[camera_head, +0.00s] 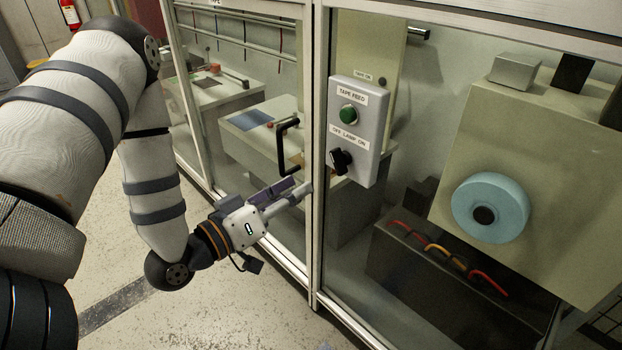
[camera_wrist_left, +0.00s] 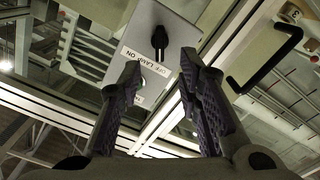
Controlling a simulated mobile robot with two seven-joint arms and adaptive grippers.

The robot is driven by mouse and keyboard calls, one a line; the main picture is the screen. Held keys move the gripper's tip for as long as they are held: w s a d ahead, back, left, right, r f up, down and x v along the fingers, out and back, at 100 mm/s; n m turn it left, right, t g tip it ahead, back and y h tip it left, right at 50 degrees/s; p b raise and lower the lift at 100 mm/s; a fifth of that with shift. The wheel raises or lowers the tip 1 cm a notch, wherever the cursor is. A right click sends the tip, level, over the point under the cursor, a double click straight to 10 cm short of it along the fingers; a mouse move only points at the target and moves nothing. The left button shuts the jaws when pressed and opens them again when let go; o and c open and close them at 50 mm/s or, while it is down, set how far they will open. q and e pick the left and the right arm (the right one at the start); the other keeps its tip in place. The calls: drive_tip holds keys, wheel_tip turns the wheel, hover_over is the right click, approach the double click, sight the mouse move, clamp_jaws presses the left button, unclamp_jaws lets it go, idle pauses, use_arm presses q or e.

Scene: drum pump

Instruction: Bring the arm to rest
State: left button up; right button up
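My left gripper (camera_head: 301,190) reaches in from the left, below the control box and close to the glass cabinet front. It also shows in the left wrist view (camera_wrist_left: 161,66), its two purple-padded fingers apart with nothing held between them. The grey control box (camera_head: 374,129) carries a green TAPE FEED button (camera_head: 348,114) and a black OFF LAMP ON knob (camera_head: 341,161). The knob (camera_wrist_left: 159,41) shows beyond the fingertips in the wrist view, apart from them. In that view the fingers partly cover the box. My right gripper is in neither view.
A black door handle (camera_head: 288,145) stands out left of the control box, above my left gripper. Behind the glass are a blue tape roll (camera_head: 490,208) and a dark bin with red and yellow loops (camera_head: 437,262). Open floor (camera_head: 215,315) lies at lower left.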

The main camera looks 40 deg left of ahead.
use_arm(q)
drive_tip(key=shift+s, duration=0.15)
drive_tip(key=s+d+f+m+g+p, duration=0.2)
drive_tip(key=s+d+f+g, duration=0.25)
drive_tip(key=f, duration=0.25)
drive_tip(key=s+d+f+m+g+p, duration=0.1)
drive_tip(key=s+d+f+g+p, duration=0.15)
drive_tip(key=s+f+g, duration=0.4)
drive_tip(key=s+d+f+g, duration=0.1)
drive_tip(key=s+g, duration=0.2)
drive_tip(key=s, duration=0.4)
drive_tip(key=s+d+f+m+g+y+p, duration=0.1)
drive_tip(key=s+g, duration=0.2)
drive_tip(key=s, duration=0.5)
drive_tip(key=s+d+f+g, duration=0.2)
drive_tip(key=s+g, duration=0.1)
drive_tip(key=s, duration=0.5)
drive_tip(key=shift+s+m+y, duration=0.25)
drive_tip(key=shift+m+y, duration=0.05)
drive_tip(key=shift+y, duration=0.1)
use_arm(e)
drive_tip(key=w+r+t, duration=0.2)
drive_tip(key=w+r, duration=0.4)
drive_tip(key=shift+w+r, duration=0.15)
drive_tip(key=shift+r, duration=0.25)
